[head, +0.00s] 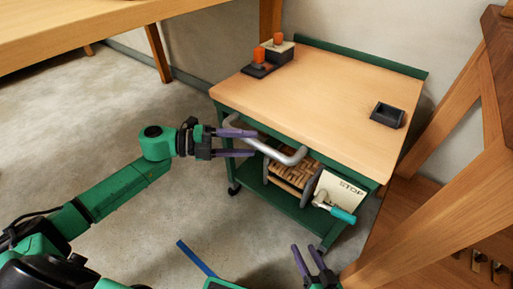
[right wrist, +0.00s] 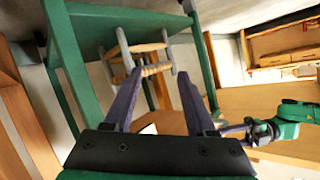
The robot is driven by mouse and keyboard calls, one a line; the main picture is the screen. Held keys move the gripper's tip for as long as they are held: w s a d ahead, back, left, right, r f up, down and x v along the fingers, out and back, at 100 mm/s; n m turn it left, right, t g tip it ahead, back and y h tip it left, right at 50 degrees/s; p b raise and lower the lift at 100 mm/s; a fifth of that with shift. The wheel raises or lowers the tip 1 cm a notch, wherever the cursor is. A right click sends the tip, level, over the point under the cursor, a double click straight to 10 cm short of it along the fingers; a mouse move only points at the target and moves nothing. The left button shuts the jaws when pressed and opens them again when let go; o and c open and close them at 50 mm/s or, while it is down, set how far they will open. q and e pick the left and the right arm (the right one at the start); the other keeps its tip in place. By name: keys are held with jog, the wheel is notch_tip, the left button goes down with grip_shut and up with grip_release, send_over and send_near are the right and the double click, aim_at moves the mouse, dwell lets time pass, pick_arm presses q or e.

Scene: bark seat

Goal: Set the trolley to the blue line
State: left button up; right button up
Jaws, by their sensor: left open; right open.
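The trolley (head: 330,87) has a wooden top, a green frame, a lower shelf and castors; it stands against the wall at centre right. Its grey bar handle (head: 285,156) runs along the near side. My left gripper (head: 256,143) is open at the handle, its purple fingers overlapping the bar; I cannot tell whether they touch it. My right gripper (head: 308,260) is open and empty, low in front of the trolley; its fingers show in the right wrist view (right wrist: 158,90). The blue line (head: 194,256) lies on the floor left of the trolley, its near end meeting my body.
On the trolley top are orange-topped items (head: 262,58) and a black tray (head: 387,115). A wooden frame (head: 440,220) stands close right, a bench (head: 90,25) back left. Floor at left is clear.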

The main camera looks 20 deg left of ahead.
pick_arm(q)
jog(key=shift+x, duration=1.55)
grip_shut()
